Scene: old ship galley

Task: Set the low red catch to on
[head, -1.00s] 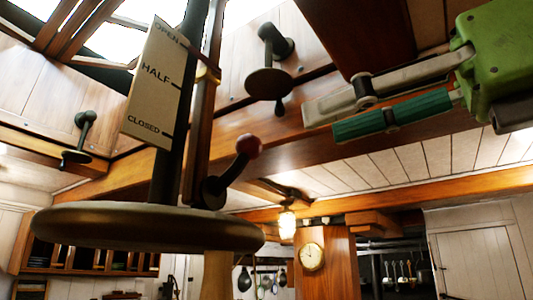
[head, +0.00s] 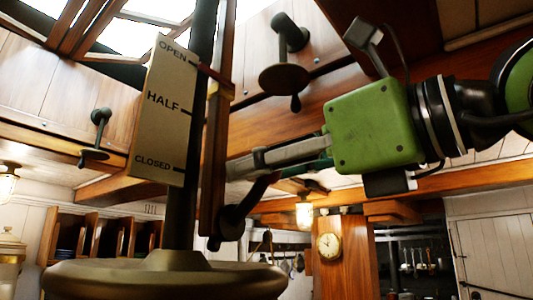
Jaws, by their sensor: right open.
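The low red catch is a dark lever (head: 240,211) on a round pivot, low on the wooden post beside the dark vertical shaft. Its arm slants up to the right. Its red ball knob cannot be made out now; my right gripper covers that area. My right gripper (head: 250,172) reaches in from the right with its green body. Its jaws are open, with a grey finger across the upper end of the lever. I cannot tell whether a finger touches the catch. My left gripper is not in view.
A placard (head: 160,115) marked OPEN, HALF and CLOSED hangs left of the shaft (head: 187,150). A large brass wheel (head: 95,280) fills the bottom left. Dark crank handles (head: 288,80) and (head: 97,135) stick out from the upper panels. A clock (head: 329,246) hangs behind.

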